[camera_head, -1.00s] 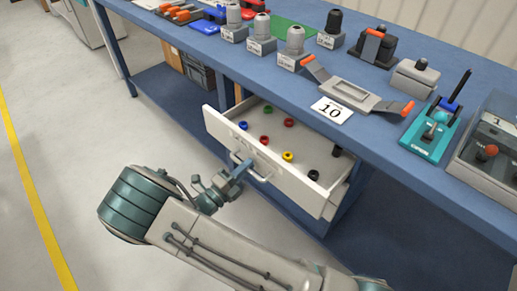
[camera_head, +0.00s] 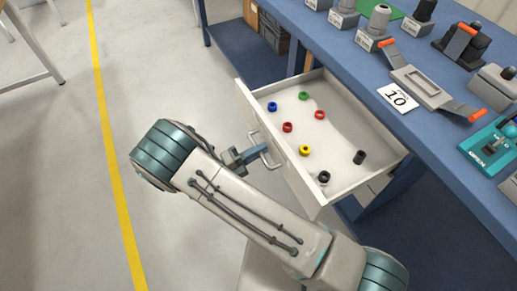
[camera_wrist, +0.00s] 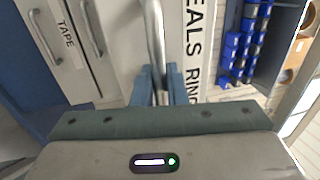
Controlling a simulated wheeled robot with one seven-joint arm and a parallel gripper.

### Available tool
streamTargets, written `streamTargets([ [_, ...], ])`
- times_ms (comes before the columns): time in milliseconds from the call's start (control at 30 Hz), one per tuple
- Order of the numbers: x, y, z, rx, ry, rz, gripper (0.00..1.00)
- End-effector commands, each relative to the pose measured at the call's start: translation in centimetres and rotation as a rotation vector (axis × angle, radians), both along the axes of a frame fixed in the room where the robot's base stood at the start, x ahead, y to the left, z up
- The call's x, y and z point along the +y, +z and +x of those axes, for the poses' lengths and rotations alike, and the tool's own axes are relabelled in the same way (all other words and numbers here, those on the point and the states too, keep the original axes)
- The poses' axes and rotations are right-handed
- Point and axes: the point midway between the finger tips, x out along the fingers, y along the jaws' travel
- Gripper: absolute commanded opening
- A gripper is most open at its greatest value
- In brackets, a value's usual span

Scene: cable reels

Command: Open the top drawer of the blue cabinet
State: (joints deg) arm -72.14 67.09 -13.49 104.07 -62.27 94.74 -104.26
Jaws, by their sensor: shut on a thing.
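The top drawer (camera_head: 285,170) of the blue cabinet (camera_head: 352,207) is pulled well out in the head view. Its inside shows several small coloured rings and a black cylinder (camera_head: 359,157). My gripper (camera_head: 256,155) is at the drawer front, shut on the metal bar handle (camera_head: 268,152). In the wrist view my blue fingers (camera_wrist: 159,84) close around the handle (camera_wrist: 155,35), beside a label reading "SEALS RING", cut off at the edge. Other fronts show at left there, one labelled "TAPE" (camera_wrist: 68,35). Most of the cabinet body is hidden under the bench and behind the drawer.
The blue workbench (camera_head: 345,65) runs above the cabinet, carrying a grey tray with orange-ended handles (camera_head: 420,88), a "10" card (camera_head: 397,97) and several fixtures. Grey floor with a yellow line (camera_head: 105,130) lies open to the left. Blue bins (camera_wrist: 240,45) show in the wrist view.

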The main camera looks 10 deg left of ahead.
Motion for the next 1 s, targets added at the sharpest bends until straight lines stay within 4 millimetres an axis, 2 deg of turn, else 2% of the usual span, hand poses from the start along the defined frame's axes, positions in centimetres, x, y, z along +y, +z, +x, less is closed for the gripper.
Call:
streamTargets([
  [200, 0.1, 0.0, -0.1, 0.001, 0.002, 0.001, 0.00],
  [233, 0.1, 0.0, -0.1, 0.001, 0.002, 0.001, 0.18],
  [267, 0.1, 0.0, -0.1, 0.000, 0.002, 0.001, 0.26],
  [300, 0.1, 0.0, -0.1, 0.000, 0.003, 0.001, 0.30],
  [667, 0.6, -0.2, -0.4, 0.001, 0.005, 0.001, 0.30],
  [833, 2.6, -0.8, -2.0, 0.001, 0.006, 0.001, 0.30],
  [1000, 5.8, -1.6, -4.5, 0.000, 0.005, 0.002, 0.30],
])
